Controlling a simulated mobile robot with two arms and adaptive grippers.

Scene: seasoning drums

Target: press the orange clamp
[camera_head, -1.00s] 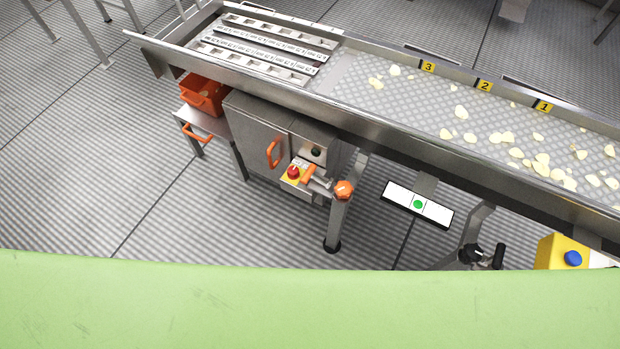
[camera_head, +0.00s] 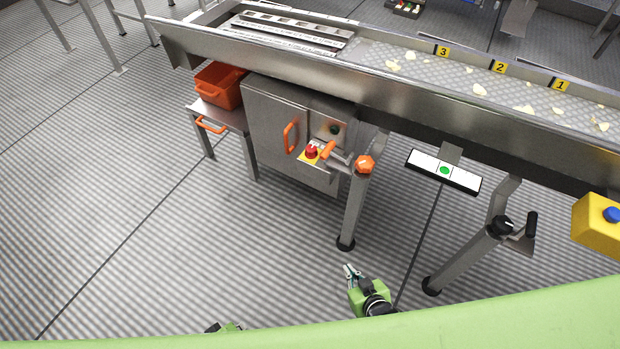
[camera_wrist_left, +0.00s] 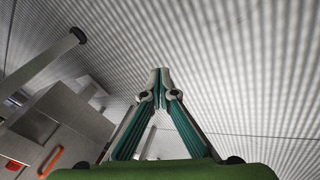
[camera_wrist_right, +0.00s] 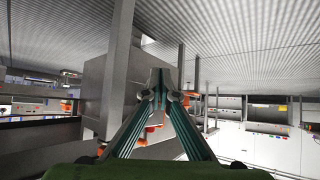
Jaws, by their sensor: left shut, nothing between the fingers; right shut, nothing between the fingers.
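An orange clamp lever (camera_head: 327,150) sits on the front of the steel cabinet (camera_head: 272,120), beside a red button (camera_head: 311,152). A metal rod runs right from it towards an orange knob (camera_head: 365,164) on the conveyor leg. My right gripper (camera_head: 350,270) is shut and empty, low in front of the cabinet and apart from the clamp. In the right wrist view its fingers (camera_wrist_right: 160,78) partly cover the cabinet and orange parts. My left gripper barely shows at the bottom edge of the head view; its fingers (camera_wrist_left: 160,76) are shut and empty in the left wrist view.
The conveyor (camera_head: 470,95) with chips runs above the cabinet. An orange bin (camera_head: 220,86) stands on a small stand at left. A status light panel (camera_head: 443,171), a black-handled crank (camera_head: 502,226) and a yellow button box (camera_head: 599,226) are at right. The floor in front is clear.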

